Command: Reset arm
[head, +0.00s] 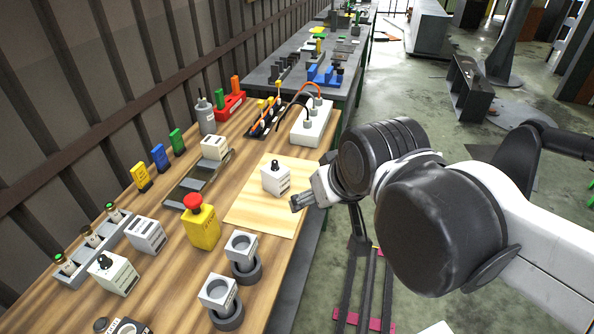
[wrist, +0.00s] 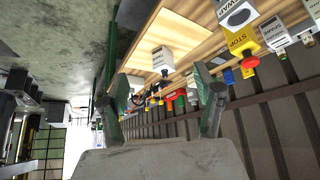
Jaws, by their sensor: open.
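My gripper (head: 299,202) hangs at the right edge of the workbench in the head view, beside a white box with a black knob (head: 275,181). In the wrist view, where the scene appears upside down, the two fingers of my gripper (wrist: 162,88) stand wide apart with nothing between them. The white box (wrist: 163,60) shows there beyond the fingers, apart from them. It sits on a pale wooden board (head: 250,215) on the bench. My arm reaches in from the right over the floor.
A yellow box with a red button (head: 202,227), two grey square-topped parts on dark round bases (head: 241,250), and a white power strip (head: 312,122) stand on the bench. A ribbed wall runs along the left. The floor right of the bench is largely open.

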